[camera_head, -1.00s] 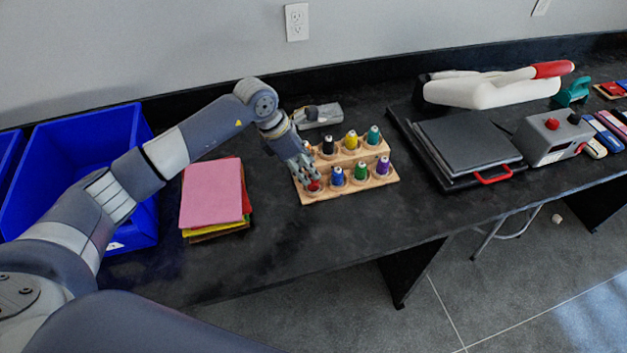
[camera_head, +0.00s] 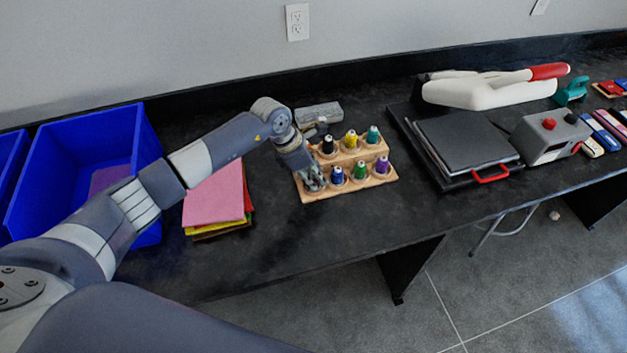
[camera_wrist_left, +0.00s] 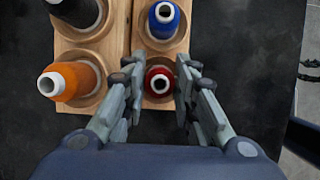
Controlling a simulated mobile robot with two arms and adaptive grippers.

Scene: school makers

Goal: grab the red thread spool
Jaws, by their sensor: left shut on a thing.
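The red thread spool (camera_wrist_left: 159,81) stands upright in the front-left place of a wooden spool rack (camera_head: 345,190), as the left wrist view shows. My left gripper (camera_head: 314,184) is over that corner of the rack, pointing down. In the left wrist view its two fingers (camera_wrist_left: 159,88) are on either side of the red spool, shut on it. In the head view the gripper hides the red spool. My right gripper is not in view.
A blue spool (camera_wrist_left: 163,19) stands right beside the red one, and an orange spool (camera_wrist_left: 68,81) is across from it. Several other spools fill the rack. Colored sheets (camera_head: 214,196) and a blue bin (camera_head: 75,165) lie to the left. A heat press (camera_head: 465,145) stands right.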

